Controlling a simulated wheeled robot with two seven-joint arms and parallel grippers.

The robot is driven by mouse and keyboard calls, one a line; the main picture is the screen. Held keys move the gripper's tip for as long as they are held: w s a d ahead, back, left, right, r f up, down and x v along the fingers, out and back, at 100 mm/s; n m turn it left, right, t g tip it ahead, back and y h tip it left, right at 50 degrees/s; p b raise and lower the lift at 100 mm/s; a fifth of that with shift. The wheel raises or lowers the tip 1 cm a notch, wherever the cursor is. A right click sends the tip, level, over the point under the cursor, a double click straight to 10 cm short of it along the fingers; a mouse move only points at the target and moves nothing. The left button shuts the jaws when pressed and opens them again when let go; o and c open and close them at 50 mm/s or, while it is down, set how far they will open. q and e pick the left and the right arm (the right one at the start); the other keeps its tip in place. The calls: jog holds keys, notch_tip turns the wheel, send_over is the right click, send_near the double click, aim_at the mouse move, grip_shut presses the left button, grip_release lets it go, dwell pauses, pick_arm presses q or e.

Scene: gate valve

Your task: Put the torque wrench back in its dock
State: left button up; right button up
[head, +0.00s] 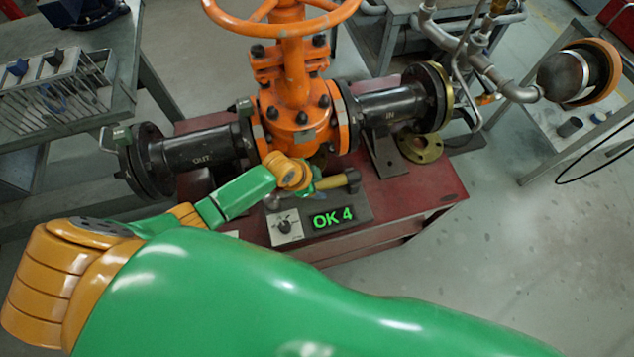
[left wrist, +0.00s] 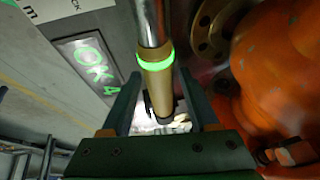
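The torque wrench (head: 330,182) has a tan handle and shows in front of the orange valve. In the left wrist view the wrench (left wrist: 157,78) has a glowing green ring at the top of its handle and a silver shaft running up out of frame. My left gripper (left wrist: 160,72) has one finger on each side of the handle, close against it. In the head view my left gripper (head: 310,184) is at the handle, partly hidden. A dark piece shows at the wrench's right end. I cannot clearly make out the dock. My right gripper is not in view.
A display reading OK 4 (head: 332,217) and a knob box (head: 285,228) sit on the red bench (head: 425,188). The orange valve (head: 298,110) and black pipes (head: 200,150) stand close behind. A rack (head: 55,90) is at left.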

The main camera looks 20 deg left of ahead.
pick_arm(q)
jog(key=shift+o, duration=0.4)
jog(key=shift+s, duration=0.1)
jog(key=p+v, duration=0.2)
jog(key=v, duration=0.5)
